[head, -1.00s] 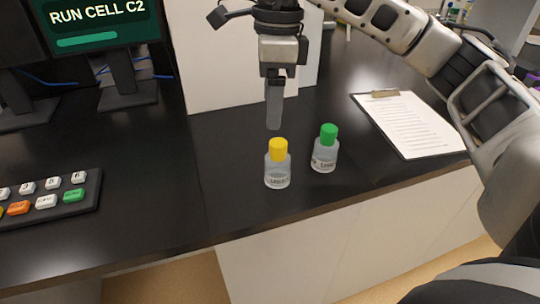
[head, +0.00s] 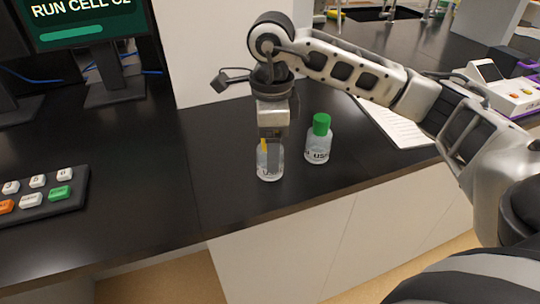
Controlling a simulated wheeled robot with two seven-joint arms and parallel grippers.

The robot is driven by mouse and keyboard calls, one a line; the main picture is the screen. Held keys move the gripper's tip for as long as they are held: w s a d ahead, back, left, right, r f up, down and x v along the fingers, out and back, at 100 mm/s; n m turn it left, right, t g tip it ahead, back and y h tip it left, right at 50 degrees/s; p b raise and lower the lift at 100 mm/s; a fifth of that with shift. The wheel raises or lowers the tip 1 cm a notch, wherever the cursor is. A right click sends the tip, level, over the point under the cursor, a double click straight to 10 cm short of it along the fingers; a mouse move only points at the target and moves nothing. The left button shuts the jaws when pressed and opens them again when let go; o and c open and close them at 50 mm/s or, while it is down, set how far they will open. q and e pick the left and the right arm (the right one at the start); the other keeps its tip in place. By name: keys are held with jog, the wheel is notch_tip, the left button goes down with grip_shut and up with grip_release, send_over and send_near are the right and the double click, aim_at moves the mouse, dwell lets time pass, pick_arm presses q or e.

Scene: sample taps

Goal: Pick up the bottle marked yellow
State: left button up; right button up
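The bottle with the yellow cap (head: 268,174) stands upright on the black counter. It is clear with a pale printed label, and only a sliver of its yellow cap shows. My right gripper (head: 272,150) points straight down over this bottle, with a grey finger in front of the cap and upper body. The fingers are seen edge-on, so I cannot tell whether they are open or touch the bottle. A similar bottle with a green cap (head: 318,142) stands upright just to the right, apart from the gripper. My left gripper is not in view.
A keypad (head: 40,197) lies at the left, below a monitor (head: 84,22). A clipboard with paper (head: 398,124) lies to the right, partly behind my arm. A white panel (head: 212,60) stands behind the bottles. The counter's front edge is close in front of them.

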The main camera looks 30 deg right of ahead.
jog(key=shift+f, duration=1.35)
jog(key=c, duration=1)
jog(key=shift+c, duration=0.3)
jog(key=shift+r, duration=0.2)
